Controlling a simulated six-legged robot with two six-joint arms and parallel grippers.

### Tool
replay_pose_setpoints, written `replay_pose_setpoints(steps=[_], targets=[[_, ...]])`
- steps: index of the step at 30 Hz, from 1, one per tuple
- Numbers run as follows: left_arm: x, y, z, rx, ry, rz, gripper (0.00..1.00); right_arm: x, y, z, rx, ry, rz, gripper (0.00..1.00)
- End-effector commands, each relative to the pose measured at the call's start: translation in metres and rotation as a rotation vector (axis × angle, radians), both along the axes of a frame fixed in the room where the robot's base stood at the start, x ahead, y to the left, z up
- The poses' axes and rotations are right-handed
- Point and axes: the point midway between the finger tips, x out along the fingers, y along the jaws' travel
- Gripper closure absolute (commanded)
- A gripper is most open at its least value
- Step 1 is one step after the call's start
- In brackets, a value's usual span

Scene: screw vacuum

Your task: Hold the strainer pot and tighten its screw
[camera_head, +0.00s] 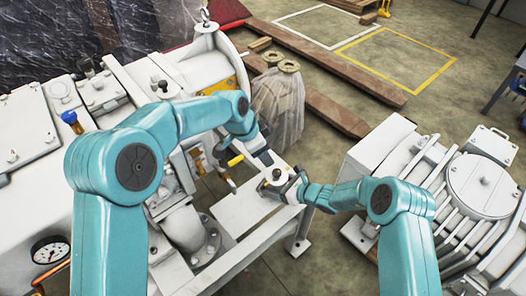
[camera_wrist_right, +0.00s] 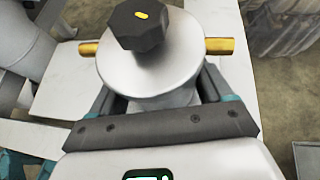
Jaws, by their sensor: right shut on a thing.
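The strainer pot (camera_wrist_right: 155,70) is a pale grey round body with a flat lid and a brass stub (camera_wrist_right: 219,47) on each side. Its screw (camera_wrist_right: 140,24) is a dark faceted knob with a yellow mark, standing on the lid. The pot also shows in the head view (camera_head: 276,184), above a white stand. My right gripper (camera_head: 288,187) is shut on the pot, with a finger on either side of its body below the lid in the wrist view. My left gripper (camera_head: 262,160) is just up and left of the pot, apart from the screw. Its finger gap is too small to tell.
A white stand (camera_head: 240,212) lies under the pot. Large white machinery (camera_head: 30,180) with pipes and a gauge (camera_head: 50,250) fills the left. A ribbed white machine (camera_head: 470,195) stands at right. A wrapped bundle (camera_head: 278,105) and wooden beams (camera_head: 335,68) are behind.

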Motion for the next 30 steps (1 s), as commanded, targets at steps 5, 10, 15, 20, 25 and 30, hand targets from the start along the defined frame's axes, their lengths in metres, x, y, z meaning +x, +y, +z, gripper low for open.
replay_pose_setpoints(steps=[5, 10, 15, 20, 25, 30], targets=[[0.000, 0.000, 0.000, 0.000, 0.000, 0.000, 0.40, 0.001, 0.000, 0.001, 0.001, -0.002, 0.000, 0.00], [0.000, 0.000, 0.000, 0.000, 0.000, 0.000, 0.40, 0.000, 0.000, 0.001, 0.000, -0.001, 0.000, 0.00], [0.000, 0.000, 0.000, 0.000, -0.001, 0.000, 0.40, -0.004, -0.008, 0.006, -0.001, -0.001, -0.002, 0.00], [0.000, 0.000, 0.000, 0.000, -0.001, 0.000, 0.40, -0.020, -0.033, 0.022, 0.001, -0.001, -0.004, 0.00], [0.000, 0.000, 0.000, 0.000, -0.001, 0.000, 0.40, -0.040, -0.061, 0.041, 0.000, -0.002, -0.003, 0.00], [0.000, 0.000, 0.000, 0.000, -0.001, 0.000, 0.40, -0.054, -0.080, 0.054, 0.000, -0.003, -0.002, 0.00]])
